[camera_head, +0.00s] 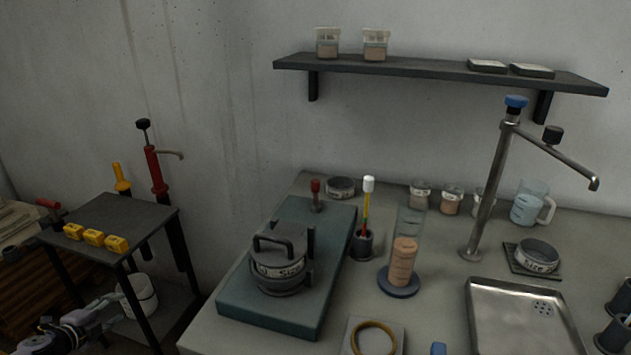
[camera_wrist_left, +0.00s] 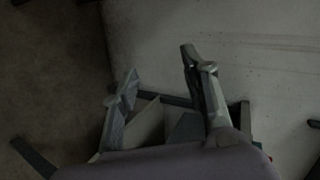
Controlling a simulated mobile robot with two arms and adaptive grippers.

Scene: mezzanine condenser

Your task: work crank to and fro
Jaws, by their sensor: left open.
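A teal base (camera_head: 262,301) on the counter carries a grey sieve pot (camera_head: 280,262) with a dark handle on top. A short upright lever with a red knob (camera_head: 316,187) stands at the far end of this base; it may be the crank, but I cannot tell for sure. My left gripper (camera_head: 105,310) is at the bottom left of the head view, low beside the small black table and well apart from the teal base. In the left wrist view my left gripper (camera_wrist_left: 162,85) has its fingers spread, with nothing between them. My right gripper is out of view.
The small black table (camera_head: 120,218) holds several yellow blocks (camera_head: 94,238); a red pump-like tool (camera_head: 155,170) stands behind it. The counter (camera_head: 222,332) also holds a graduated cylinder (camera_head: 404,260), a tall metal tap (camera_head: 490,185) and a metal tray (camera_head: 520,318).

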